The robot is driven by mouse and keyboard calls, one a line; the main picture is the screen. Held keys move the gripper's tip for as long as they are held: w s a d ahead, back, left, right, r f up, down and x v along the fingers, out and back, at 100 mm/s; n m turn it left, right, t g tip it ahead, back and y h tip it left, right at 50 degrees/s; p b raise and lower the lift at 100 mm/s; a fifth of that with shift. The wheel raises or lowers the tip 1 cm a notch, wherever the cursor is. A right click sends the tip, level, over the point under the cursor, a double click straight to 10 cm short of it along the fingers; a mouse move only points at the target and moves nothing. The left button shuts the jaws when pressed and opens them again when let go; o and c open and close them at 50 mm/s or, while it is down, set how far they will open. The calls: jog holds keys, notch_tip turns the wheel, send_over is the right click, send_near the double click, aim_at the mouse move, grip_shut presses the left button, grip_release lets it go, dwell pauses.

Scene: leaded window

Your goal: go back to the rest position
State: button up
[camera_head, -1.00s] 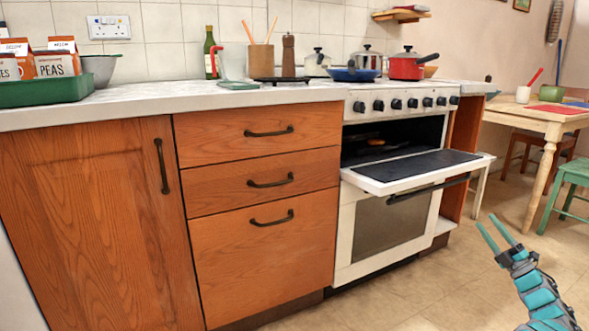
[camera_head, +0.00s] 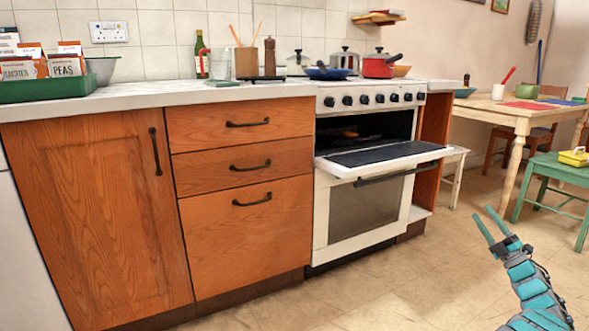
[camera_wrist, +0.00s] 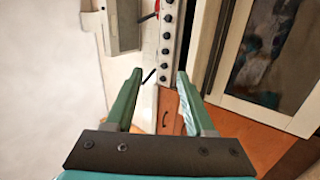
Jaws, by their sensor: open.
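My gripper (camera_head: 490,228) is at the lower right of the head view, over the floor in front of the cooker and apart from it. Its two teal fingers are spread and nothing is between them. In the wrist view the fingers (camera_wrist: 158,90) reach forward, open and empty. The cooker (camera_head: 340,215) is white, with a row of dark knobs. Its upper door (camera_head: 385,158) is folded down and sticks out level. A pan-like item shows dimly inside the upper oven.
Wooden drawers and a cupboard (camera_head: 95,210) stand left of the cooker. Pots, including a red one (camera_head: 378,67), stand on its top. A wooden table (camera_head: 515,115) and a green stool (camera_head: 560,172) with a yellow item stand at the right. The floor (camera_head: 400,280) in front is clear.

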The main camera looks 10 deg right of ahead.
jog(key=w+a+r+m+g+h+p, duration=0.2)
jog(key=w+a+r+m+h, duration=0.1)
jog(key=w+r+m+h, duration=0.4)
jog(key=w+a+r+m+g+h+p, duration=0.1)
jog(key=w+a+r+m+h, duration=0.2)
jog(key=w+r+m+h, duration=0.45)
jog(key=s+a+m+g+y+p, duration=0.1)
jog(key=s+a+m+g+y, duration=0.2)
jog(key=a, duration=0.7)
jog(key=s+a+m+g+y+p, duration=0.1)
jog(key=s+a+m+g+p, duration=0.3)
jog(key=a, duration=0.7)
jog(key=s+a+f+n+g+y, duration=0.1)
jog(key=s+a+f+g, duration=0.25)
jog(key=s+a, duration=0.65)
jog(key=s+a+f+n+g+y, duration=0.1)
jog(key=s+a+f+g, duration=0.25)
jog(key=s+a, duration=0.6)
jog(key=s+a+f+g, duration=0.1)
jog(key=s+a+g, duration=0.1)
jog(key=s, duration=1)
jog(key=s+a+f+g+y+p, duration=0.1)
jog(key=s+a+g, duration=0.2)
jog(key=s, duration=0.9)
jog(key=s+a+f+g+p, duration=0.1)
jog(key=s+a+g, duration=0.1)
jog(key=s, duration=1.1)
jog(key=shift+a+f+m+g+y, duration=0.2)
jog(key=shift+a+m+g+y, duration=0.2)
jog(key=shift+g, duration=0.5)
